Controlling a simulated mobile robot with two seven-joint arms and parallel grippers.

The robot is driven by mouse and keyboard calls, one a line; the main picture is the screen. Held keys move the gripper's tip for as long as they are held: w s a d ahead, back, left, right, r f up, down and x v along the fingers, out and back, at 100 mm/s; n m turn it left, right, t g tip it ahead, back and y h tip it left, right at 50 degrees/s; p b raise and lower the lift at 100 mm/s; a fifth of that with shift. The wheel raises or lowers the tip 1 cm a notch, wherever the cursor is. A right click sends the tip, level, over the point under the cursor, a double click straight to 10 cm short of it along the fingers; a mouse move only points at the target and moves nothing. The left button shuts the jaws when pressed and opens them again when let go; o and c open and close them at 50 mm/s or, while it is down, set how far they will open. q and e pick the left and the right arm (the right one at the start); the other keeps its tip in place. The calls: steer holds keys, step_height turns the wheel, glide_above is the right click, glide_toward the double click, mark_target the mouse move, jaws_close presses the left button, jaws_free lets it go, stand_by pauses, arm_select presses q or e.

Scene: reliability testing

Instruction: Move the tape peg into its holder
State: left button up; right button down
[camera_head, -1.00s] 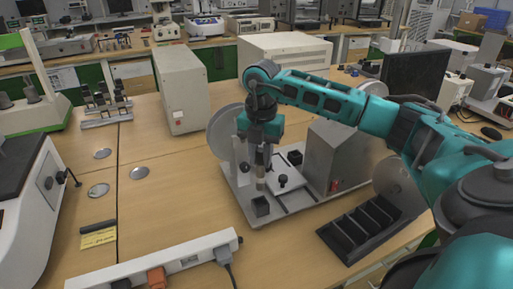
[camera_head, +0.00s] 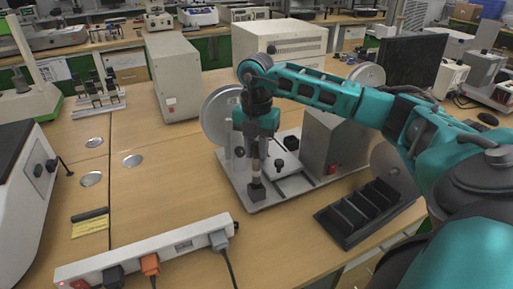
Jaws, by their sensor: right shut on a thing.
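My right gripper (camera_head: 256,166) points down over the front of a light metal machine base and is shut on a small pale peg (camera_head: 257,170), which looks like the tape peg. The peg is upright, and much of it is hidden by the fingers. Directly below its tip is a small black block (camera_head: 257,194) on the base's front corner, which looks like the holder. The tip seems to meet or enter the block's top; I cannot tell how deep. My left gripper is out of view.
The machine has a grey box (camera_head: 333,143), a large disc (camera_head: 222,112) and a black knob (camera_head: 279,164) close to the gripper. A black slotted tray (camera_head: 352,217) lies at front right. A white power strip (camera_head: 150,254) lies at front left.

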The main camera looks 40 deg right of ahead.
mark_target(256, 161)
steer(key=shift+f, duration=0.2)
stand_by(0.5)
steer(key=shift+f+b, duration=0.35)
steer(key=shift+f, duration=0.35)
steer(key=shift+f, duration=0.15)
steer(key=shift+f+b, duration=0.4)
steer(key=shift+f, duration=0.25)
steer(key=shift+f, duration=0.15)
steer(key=shift+f, duration=0.2)
